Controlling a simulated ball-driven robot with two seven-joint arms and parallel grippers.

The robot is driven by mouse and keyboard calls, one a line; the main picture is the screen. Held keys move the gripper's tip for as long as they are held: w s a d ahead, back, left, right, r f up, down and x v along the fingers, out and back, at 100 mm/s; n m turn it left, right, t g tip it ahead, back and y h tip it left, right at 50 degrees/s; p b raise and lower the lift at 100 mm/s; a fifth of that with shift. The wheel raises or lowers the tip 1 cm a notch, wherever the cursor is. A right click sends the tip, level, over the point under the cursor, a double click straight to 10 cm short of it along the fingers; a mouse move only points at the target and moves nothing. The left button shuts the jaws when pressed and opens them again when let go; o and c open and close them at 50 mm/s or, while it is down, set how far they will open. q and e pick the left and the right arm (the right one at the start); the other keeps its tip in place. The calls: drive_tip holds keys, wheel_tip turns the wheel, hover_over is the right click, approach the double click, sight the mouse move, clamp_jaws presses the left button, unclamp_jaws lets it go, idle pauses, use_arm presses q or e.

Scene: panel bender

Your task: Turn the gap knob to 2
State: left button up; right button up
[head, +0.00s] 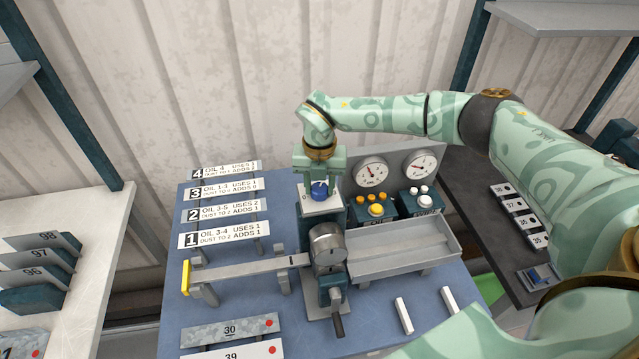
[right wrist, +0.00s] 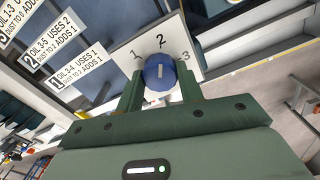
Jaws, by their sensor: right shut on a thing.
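The gap knob (head: 319,191) is blue and sits on a white dial plate (head: 318,206) on top of the bender's post. In the right wrist view the knob (right wrist: 160,72) has a white line on its face, and the plate (right wrist: 195,40) shows 1, 2 and 3. The line stands about upright and points towards the 2. My right gripper (right wrist: 160,88) is shut on the knob, with one finger on each side. In the head view the right gripper (head: 320,178) comes down on the knob from above. My left gripper is not in view.
Two gauges (head: 371,171) and panels with yellow (head: 376,209) and white buttons (head: 424,201) stand right of the knob. A metal roller (head: 327,247) and handle (head: 337,313) are in front. Numbered label plates (head: 224,234) stand at left. A grey tray (head: 400,257) lies at right.

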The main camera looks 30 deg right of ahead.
sight(319, 187)
drive_tip(key=shift+w+r, duration=0.15)
drive_tip(key=o, duration=1)
wheel_tip(319, 187, up, 16)
drive_tip(key=b, duration=0.2)
drive_tip(key=shift+r, duration=0.1)
